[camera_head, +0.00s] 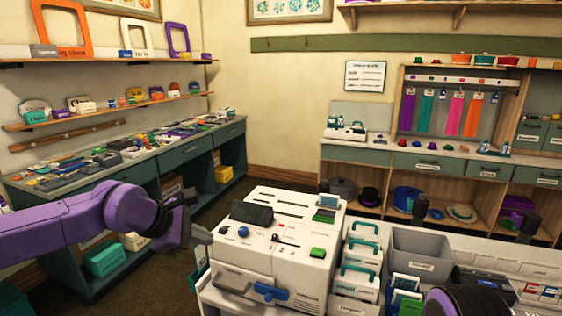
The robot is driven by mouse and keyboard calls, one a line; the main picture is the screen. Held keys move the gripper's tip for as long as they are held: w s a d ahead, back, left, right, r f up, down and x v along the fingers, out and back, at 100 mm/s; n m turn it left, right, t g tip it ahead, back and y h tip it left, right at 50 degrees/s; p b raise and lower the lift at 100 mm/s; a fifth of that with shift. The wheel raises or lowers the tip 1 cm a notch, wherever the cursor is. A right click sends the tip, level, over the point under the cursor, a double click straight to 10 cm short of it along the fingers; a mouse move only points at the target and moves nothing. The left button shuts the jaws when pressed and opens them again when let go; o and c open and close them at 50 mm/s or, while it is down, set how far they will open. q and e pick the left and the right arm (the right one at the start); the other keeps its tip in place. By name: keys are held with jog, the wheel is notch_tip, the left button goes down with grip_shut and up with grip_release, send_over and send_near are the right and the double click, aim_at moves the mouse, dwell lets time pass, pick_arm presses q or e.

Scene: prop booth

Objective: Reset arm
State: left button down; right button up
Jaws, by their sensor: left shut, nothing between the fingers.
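My left arm, purple with dark joints, comes in from the left. My left gripper (203,236) is shut and empty, beside the left side of the white machine (290,235) on the near counter. I cannot tell whether it touches the machine. Part of my right arm, dark with a purple edge, shows at the bottom right edge; its gripper is out of view.
A grey bin (420,252) and several white boxes with green handles stand right of the machine. A long teal cabinet (185,155) covered with small items runs along the left wall. Shelves line the back right. Dark floor lies open between.

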pick_arm(q)
jog(key=s+a+f+m+y, duration=0.1)
jog(key=s+a+f+y, duration=0.25)
jog(key=f, duration=0.65)
jog(key=s+a+f+y+b, duration=0.1)
jog(key=s+a+f+y, duration=0.2)
jog(key=f, duration=0.7)
jog(key=s+a+f+m+y, duration=0.15)
jog(key=s+f+y, duration=0.3)
jog(key=f, duration=0.55)
jog(key=s+a+f+m+g, duration=0.1)
jog(key=s+f+m, duration=0.2)
jog(key=s, duration=0.5)
jog(key=s+a+f+m+g+b, duration=0.1)
jog(key=s+a+f+m, duration=0.1)
jog(key=s+f, duration=0.4)
jog(key=s+a+f+m+g+h, duration=0.1)
jog(key=s+f+m, duration=0.3)
jog(key=s, duration=0.6)
jog(key=shift+a+f, duration=0.55)
jog(key=shift+f, duration=0.2)
pick_arm(e)
notch_tip(320, 180, down, 2)
jog(key=shift+f, duration=0.2)
